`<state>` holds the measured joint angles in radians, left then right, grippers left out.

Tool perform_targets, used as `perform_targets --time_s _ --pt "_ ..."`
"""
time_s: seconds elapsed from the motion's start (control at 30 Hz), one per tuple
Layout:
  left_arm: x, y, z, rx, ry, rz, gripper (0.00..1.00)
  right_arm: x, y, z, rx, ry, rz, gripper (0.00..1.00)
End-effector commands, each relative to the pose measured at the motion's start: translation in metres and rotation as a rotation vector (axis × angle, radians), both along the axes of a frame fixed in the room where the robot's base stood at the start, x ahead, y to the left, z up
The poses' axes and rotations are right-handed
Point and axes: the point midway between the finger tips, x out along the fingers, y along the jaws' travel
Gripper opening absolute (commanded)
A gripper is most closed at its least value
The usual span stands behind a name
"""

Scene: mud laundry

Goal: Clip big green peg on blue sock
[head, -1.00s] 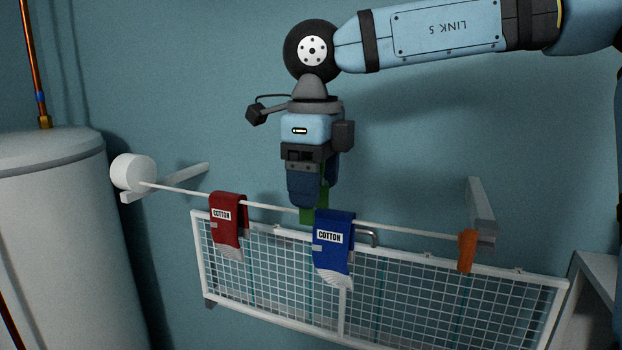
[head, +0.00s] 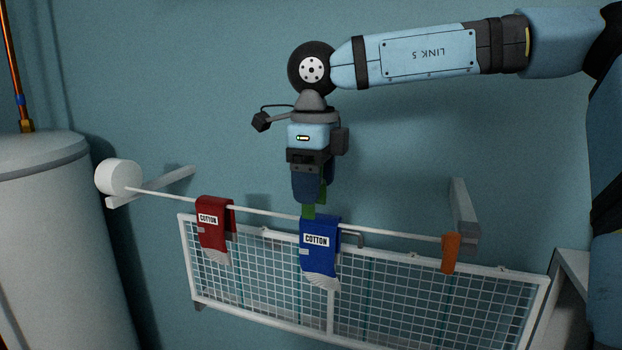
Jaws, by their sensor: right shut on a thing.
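The blue sock (head: 320,262) with a white COTTON label hangs over the white line, a little right of its left half. My right gripper (head: 309,201) points down just above the sock's top edge, shut on the big green peg (head: 308,211). The peg's lower end shows below the fingers at the sock's upper left. More green shows behind the fingers. Whether the peg touches or straddles the sock cannot be told from this view. My left gripper is not in view.
A red sock (head: 214,232) hangs left on the same line (head: 270,212). An orange peg (head: 450,253) sits at the line's right end. A white wire rack (head: 400,300) is behind and below. A white tank (head: 50,230) stands at the left.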

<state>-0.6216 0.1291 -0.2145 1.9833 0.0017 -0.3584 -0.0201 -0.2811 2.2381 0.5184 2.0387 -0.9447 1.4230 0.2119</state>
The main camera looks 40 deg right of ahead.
Motion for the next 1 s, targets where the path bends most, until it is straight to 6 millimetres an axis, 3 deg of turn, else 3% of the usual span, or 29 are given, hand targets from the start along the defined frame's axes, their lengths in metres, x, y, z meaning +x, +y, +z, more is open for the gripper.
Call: perform_targets --time_s 0.53,1.0 --pt "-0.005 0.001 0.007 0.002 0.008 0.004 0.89 0.015 -0.029 -0.005 0.001 0.0 -0.002 0.47" --pt "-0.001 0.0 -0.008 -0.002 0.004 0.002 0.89 0.015 -0.029 -0.036 0.0 0.0 -0.001 0.47"
